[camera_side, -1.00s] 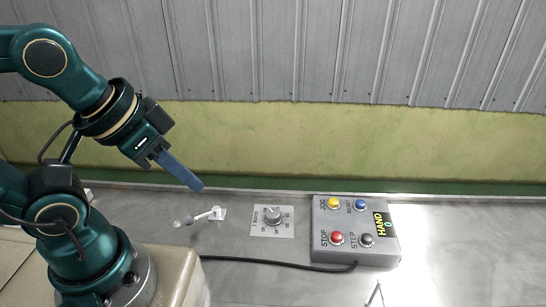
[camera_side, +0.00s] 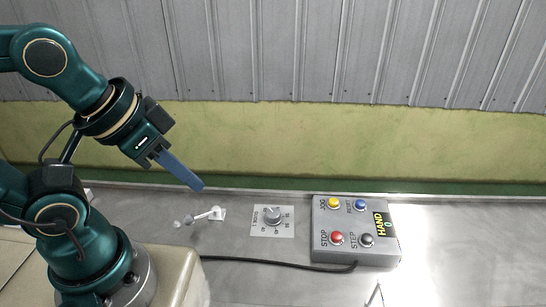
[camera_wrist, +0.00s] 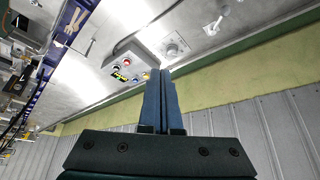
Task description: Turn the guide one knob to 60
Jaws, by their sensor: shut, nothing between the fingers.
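The guide one knob (camera_side: 272,215) is a grey round knob on a pale square plate (camera_side: 259,231) marked with a scale, flat on the metal table. Its pointer setting is too small to read surely. It also shows in the wrist view (camera_wrist: 172,50), beyond the fingertips. My gripper (camera_side: 198,187) has long blue fingers, shut together and empty. It hangs in the air to the left of the knob plate and higher in the picture, apart from it. In the wrist view the fingers (camera_wrist: 160,74) lie side by side.
A grey control box (camera_side: 352,265) with several coloured buttons and a display reading HAND 0 stands right of the knob. A small white lever (camera_side: 205,216) is left of the knob. A black cable (camera_side: 290,264) runs along the front. A corrugated wall (camera_side: 330,50) stands behind.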

